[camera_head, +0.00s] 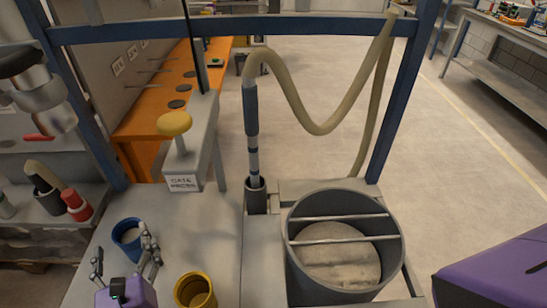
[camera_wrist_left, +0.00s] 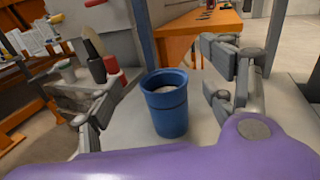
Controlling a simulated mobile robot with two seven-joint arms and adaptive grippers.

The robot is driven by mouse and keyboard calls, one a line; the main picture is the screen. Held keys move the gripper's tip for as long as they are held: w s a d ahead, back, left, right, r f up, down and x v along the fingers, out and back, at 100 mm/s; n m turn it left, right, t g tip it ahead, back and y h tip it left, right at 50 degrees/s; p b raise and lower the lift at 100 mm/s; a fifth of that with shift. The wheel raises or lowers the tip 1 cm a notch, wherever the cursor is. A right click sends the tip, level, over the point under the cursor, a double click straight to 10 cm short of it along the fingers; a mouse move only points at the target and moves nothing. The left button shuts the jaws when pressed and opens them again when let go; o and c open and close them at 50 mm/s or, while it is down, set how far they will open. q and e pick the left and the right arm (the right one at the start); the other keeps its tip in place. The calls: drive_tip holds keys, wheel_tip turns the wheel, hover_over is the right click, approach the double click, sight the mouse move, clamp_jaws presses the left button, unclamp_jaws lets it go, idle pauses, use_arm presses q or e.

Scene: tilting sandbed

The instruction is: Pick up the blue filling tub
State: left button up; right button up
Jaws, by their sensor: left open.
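The blue filling tub (camera_head: 130,240) stands upright on the light grey table at the lower left, with pale contents inside. It also shows in the left wrist view (camera_wrist_left: 166,108), near the middle. My left gripper (camera_head: 122,262) is open and empty, its purple body nearer than the tub. In the left wrist view its fingers (camera_wrist_left: 158,100) are spread to either side of the tub, with visible gaps and the tub beyond or between them. I cannot tell exactly how deep the tub lies between the fingertips. The right gripper is not in view.
A yellow tub (camera_head: 196,291) stands just right of my left gripper. A large grey drum (camera_head: 295,262) with bars stands further right. A hose nozzle rests in a dark holder (camera_head: 256,198). A yellow knob (camera_head: 175,123) tops a post behind. Red and dark items (camera_head: 76,204) stand at left.

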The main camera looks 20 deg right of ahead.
sight(135, 250)
use_arm(q)
drive_tip(key=shift+m, duration=0.3)
drive_tip(key=f+b, duration=0.3)
drive_tip(key=f, duration=0.2)
drive_tip(key=s+f+b, duration=0.1)
drive_tip(key=f+b, duration=0.1)
drive_tip(key=f, duration=0.1)
drive_tip(key=shift+f+b, duration=0.25)
drive_tip(key=shift+b, duration=0.05)
drive_tip(key=shift+w+r+p, duration=0.4)
drive_tip(key=shift+w+r, duration=0.1)
drive_tip(key=shift+w, duration=0.25)
drive_tip(key=w+p, duration=0.1)
drive_tip(key=w, duration=0.5)
drive_tip(key=shift+a, duration=0.15)
drive_tip(key=shift+w, duration=0.25)
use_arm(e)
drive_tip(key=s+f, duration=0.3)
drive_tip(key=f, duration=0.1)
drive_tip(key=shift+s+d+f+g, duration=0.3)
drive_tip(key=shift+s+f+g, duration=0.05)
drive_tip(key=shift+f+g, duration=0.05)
